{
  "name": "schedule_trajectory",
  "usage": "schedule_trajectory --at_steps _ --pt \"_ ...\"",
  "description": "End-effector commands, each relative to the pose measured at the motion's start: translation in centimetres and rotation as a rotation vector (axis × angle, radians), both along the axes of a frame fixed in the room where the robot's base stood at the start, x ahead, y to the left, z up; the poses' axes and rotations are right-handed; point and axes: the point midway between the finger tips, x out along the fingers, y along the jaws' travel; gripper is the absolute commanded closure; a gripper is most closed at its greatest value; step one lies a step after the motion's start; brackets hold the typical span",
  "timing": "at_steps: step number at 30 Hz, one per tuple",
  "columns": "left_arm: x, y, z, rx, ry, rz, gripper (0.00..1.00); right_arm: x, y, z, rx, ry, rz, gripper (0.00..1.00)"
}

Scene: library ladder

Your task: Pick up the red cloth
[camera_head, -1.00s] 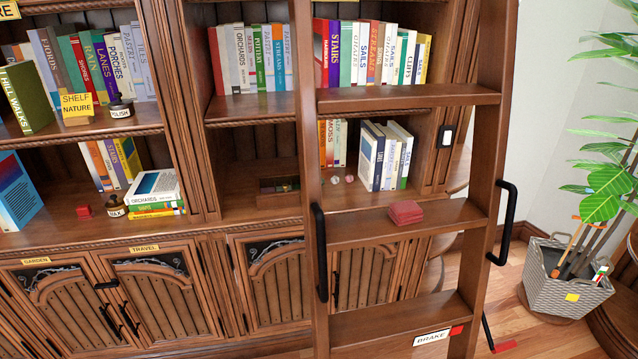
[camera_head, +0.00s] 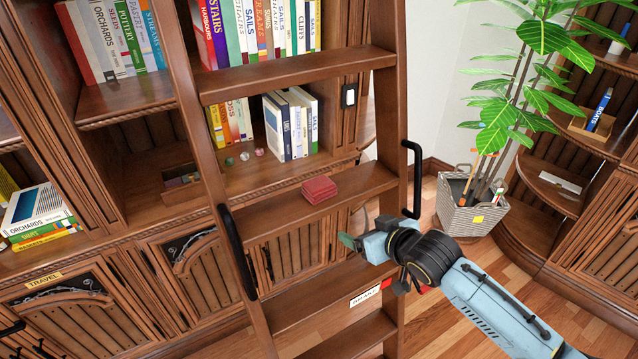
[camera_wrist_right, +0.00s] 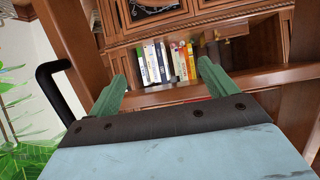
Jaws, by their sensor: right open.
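The red cloth (camera_head: 319,189) lies folded on a wooden ladder step (camera_head: 275,217), toward the step's right part. My right gripper (camera_head: 348,241) is in front of the ladder, below and to the right of the cloth, and apart from it. Its two green fingers (camera_wrist_right: 162,85) are spread with nothing between them in the right wrist view. The cloth cannot be made out in that view. My left gripper is not in view.
The ladder has black handles on its left rail (camera_head: 238,253) and right rail (camera_head: 413,180). Bookshelves with books (camera_head: 290,124) stand behind it. A potted plant in a grey basket (camera_head: 470,208) stands on the floor to the right.

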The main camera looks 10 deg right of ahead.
Motion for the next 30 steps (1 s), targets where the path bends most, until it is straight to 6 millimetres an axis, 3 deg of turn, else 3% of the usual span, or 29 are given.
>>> schedule_trajectory --at_steps 1,3,6,9,13,21,30 --pt "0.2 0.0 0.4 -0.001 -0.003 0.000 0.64 -0.1 1.0 3.5 0.010 -0.041 0.030 0.15" --pt "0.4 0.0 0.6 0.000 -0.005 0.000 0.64 -0.6 2.2 6.9 0.022 -0.076 0.064 0.15" --pt "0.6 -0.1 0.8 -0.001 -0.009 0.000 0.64 -1.4 3.3 9.9 0.034 -0.108 0.097 0.15" --pt "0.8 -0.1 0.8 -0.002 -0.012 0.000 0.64 -1.8 4.0 11.2 0.041 -0.122 0.114 0.15" --pt "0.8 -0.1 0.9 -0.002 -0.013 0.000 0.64 -0.7 4.6 11.1 0.044 -0.125 0.116 0.15" --pt "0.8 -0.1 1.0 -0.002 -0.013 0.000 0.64 3.3 6.4 9.3 0.045 -0.126 0.116 0.15" --pt "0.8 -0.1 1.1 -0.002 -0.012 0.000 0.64 5.1 7.1 8.4 0.043 -0.127 0.117 0.15"
